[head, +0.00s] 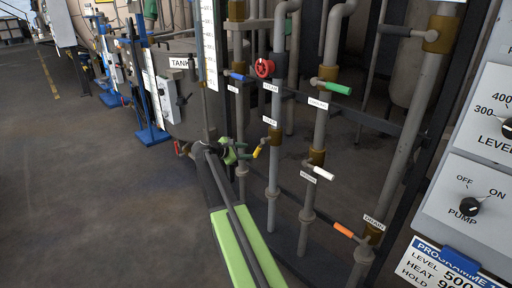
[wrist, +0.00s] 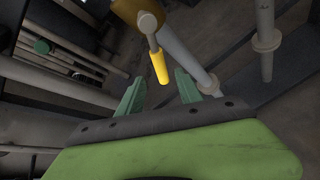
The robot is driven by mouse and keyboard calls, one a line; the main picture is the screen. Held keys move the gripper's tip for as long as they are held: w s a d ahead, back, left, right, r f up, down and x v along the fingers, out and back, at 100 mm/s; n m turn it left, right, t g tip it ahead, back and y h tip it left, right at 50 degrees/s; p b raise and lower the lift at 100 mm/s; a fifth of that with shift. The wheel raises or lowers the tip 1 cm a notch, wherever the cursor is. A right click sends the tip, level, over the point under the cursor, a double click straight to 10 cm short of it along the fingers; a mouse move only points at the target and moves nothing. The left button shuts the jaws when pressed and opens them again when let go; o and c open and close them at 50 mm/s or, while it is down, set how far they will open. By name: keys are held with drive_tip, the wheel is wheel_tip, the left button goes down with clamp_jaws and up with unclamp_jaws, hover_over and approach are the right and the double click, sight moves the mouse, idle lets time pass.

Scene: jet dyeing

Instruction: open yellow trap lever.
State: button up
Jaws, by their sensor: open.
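The yellow lever (head: 257,152) sits on a brass valve on a vertical grey pipe in the head view, beside a small white label reading roughly "TRAP" (head: 270,121). In the wrist view the yellow lever (wrist: 160,67) hangs down from its brass valve body (wrist: 137,12). My gripper (head: 243,152) is just left of the lever in the head view. In the wrist view my gripper (wrist: 157,90) is open, with its two green fingers apart on either side below the lever tip. The lever lies near the gap, and I see no clear contact.
Other valves stand close by: a red handwheel (head: 265,68), a blue lever (head: 238,77), a green lever (head: 336,88), a white lever (head: 323,173) and an orange lever (head: 343,230). A control panel (head: 470,205) stands at the right. Open floor (head: 90,190) lies left.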

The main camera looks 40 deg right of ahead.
drive_tip(key=p+v, duration=0.1)
drive_tip(key=v, duration=0.5)
drive_tip(key=shift+p, duration=0.35)
drive_tip(key=shift+a, duration=0.1)
